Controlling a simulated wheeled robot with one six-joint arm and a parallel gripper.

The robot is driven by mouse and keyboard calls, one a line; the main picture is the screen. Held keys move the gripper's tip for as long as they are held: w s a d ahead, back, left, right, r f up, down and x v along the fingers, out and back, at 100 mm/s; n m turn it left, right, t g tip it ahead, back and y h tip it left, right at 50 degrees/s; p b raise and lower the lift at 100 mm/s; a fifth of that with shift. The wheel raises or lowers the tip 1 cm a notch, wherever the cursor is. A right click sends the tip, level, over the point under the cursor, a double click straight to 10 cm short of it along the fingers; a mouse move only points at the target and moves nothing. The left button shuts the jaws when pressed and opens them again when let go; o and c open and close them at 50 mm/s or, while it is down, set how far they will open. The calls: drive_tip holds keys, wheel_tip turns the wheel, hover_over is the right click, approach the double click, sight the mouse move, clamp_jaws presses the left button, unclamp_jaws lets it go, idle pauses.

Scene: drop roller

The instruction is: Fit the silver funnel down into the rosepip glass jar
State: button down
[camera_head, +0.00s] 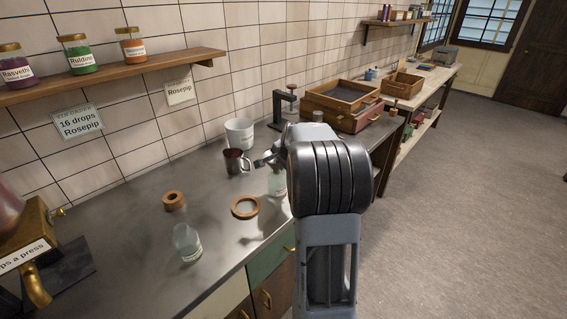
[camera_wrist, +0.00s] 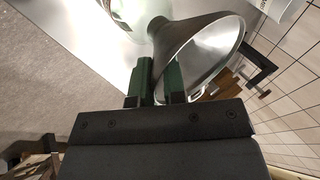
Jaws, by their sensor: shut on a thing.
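My gripper (camera_wrist: 158,82) is shut on the silver funnel (camera_wrist: 214,52), its green fingers at the funnel's side in the wrist view. The funnel's wide mouth faces right and its narrow end points up-left, close to a clear glass jar (camera_wrist: 98,22). I cannot tell whether the two touch. In the head view my gripper (camera_head: 264,161) is above the counter, partly behind my arm. A glass jar (camera_head: 277,184) with a white label stands just below it, partly hidden by my arm. Another labelled glass jar (camera_head: 187,243) stands at the front left. Neither jar's label is readable.
A wooden ring (camera_head: 245,207) and a small wooden piece (camera_head: 174,201) lie on the counter (camera_head: 125,215). A brass dispenser (camera_head: 35,240) is at left, wooden trays (camera_head: 340,107) at back right.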

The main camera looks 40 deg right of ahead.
drive_tip(key=shift+f, duration=0.25)
drive_tip(key=c, duration=1.1)
unclamp_jaws()
drive_tip(key=b+v, duration=0.1)
drive_tip(key=v, duration=1.2)
drive_tip(key=shift+s+r, duration=0.15)
drive_tip(key=shift+r, duration=0.2)
